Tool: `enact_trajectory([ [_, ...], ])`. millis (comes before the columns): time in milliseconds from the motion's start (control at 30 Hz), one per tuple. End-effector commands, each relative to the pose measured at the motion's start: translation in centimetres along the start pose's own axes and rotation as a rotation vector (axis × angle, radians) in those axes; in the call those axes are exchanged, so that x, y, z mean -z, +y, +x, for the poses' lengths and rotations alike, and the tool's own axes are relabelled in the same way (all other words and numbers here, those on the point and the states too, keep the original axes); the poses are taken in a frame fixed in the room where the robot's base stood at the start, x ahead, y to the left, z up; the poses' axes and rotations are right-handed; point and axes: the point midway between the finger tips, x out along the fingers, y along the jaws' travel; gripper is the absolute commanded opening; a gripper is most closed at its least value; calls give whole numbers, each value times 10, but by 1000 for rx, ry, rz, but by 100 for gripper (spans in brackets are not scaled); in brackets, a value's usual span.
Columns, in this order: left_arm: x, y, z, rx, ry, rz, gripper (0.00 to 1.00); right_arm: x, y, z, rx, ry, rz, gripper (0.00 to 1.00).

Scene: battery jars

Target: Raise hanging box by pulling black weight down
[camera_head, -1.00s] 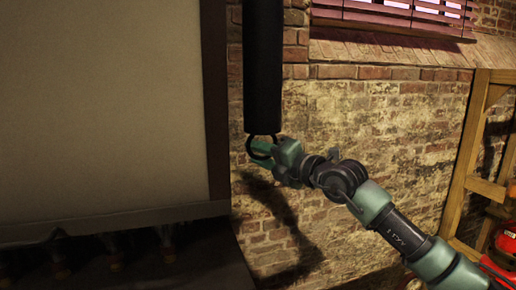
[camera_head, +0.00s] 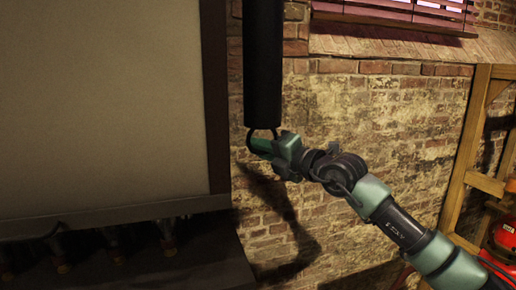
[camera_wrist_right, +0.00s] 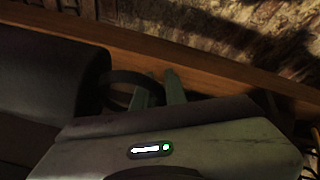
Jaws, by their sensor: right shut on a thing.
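The black weight (camera_head: 263,70) is a long dark cylinder hanging upright in front of the brick wall. Its lower end fills the left side of the right wrist view (camera_wrist_right: 45,75). A black ring handle (camera_head: 249,140) is at its bottom end. My right gripper (camera_head: 262,146) is shut on this ring handle just below the weight. In the right wrist view, its green fingers (camera_wrist_right: 158,92) are at the ring. A large pale panel in a dark frame, seemingly the hanging box (camera_head: 100,100), fills the left of the head view. My left gripper is out of view.
A dark ledge (camera_head: 200,262) with several dim jar-like things (camera_head: 115,245) lies below the pale panel. A wooden frame (camera_head: 465,170) and a red object (camera_head: 505,238) stand at the right. A window with blinds is at the top right. Brick wall lies behind the weight.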

Motion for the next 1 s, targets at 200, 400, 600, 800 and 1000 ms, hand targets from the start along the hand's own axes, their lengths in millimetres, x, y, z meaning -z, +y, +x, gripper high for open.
enact_trajectory([
  [200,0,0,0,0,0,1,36,1,-4,0,8,3,1,0],
  [400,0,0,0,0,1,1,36,2,-5,0,10,3,1,0],
  [600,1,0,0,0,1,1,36,2,-6,0,11,3,1,0],
  [800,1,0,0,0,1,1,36,2,-6,0,11,4,2,0],
  [1000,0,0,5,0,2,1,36,4,-11,0,13,5,3,0],
])
